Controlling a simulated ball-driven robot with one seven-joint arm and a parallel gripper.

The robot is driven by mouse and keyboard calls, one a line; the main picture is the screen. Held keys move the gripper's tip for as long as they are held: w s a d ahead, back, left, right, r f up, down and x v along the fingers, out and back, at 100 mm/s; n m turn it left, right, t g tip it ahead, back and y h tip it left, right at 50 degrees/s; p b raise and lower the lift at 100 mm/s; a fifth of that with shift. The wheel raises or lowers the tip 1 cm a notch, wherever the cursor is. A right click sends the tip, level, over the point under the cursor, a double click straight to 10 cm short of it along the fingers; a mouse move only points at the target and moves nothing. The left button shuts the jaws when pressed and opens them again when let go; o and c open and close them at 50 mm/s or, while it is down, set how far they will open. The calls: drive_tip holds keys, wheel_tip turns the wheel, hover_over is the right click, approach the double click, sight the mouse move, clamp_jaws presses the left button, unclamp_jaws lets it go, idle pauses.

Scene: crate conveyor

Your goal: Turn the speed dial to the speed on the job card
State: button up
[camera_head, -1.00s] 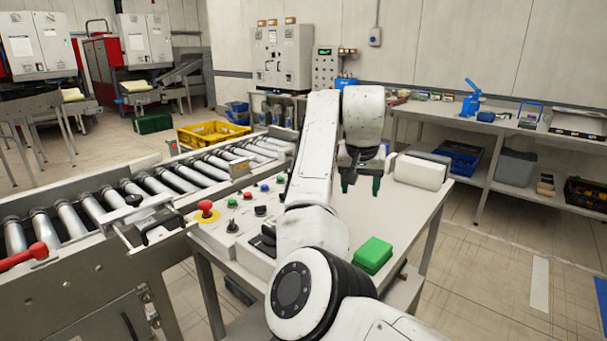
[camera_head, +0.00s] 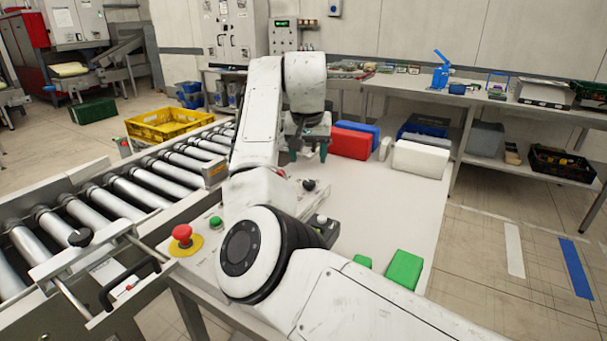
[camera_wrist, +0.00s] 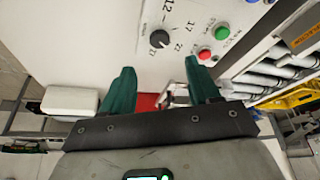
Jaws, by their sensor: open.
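The speed dial, a black knob (camera_wrist: 159,39) with numbers printed around it, sits on a pale panel at the top of the wrist view. I read 12, 17 and 22 near it; the exact setting is too small to tell. My gripper (camera_wrist: 160,84) is open, with green fingers apart and nothing between them. The dial lies ahead of the fingertips, not touched. In the head view my gripper (camera_head: 308,152) hangs over the far part of the table, and my arm hides much of the panel. I cannot make out a job card.
A red button (camera_wrist: 204,54) and a green button (camera_wrist: 222,32) sit beside the dial. A red emergency stop (camera_head: 182,234) is nearer. The roller conveyor (camera_head: 112,200) runs along the left. Red (camera_head: 350,143), white (camera_head: 420,159) and green (camera_head: 404,270) blocks stand on the table, its right middle clear.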

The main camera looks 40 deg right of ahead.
sight(309, 182)
drive_tip(key=x, duration=0.9)
drive_tip(key=shift+f, duration=0.25)
drive_tip(key=shift+c, duration=0.4)
drive_tip(key=c, duration=1)
drive_tip(key=shift+o, duration=0.2)
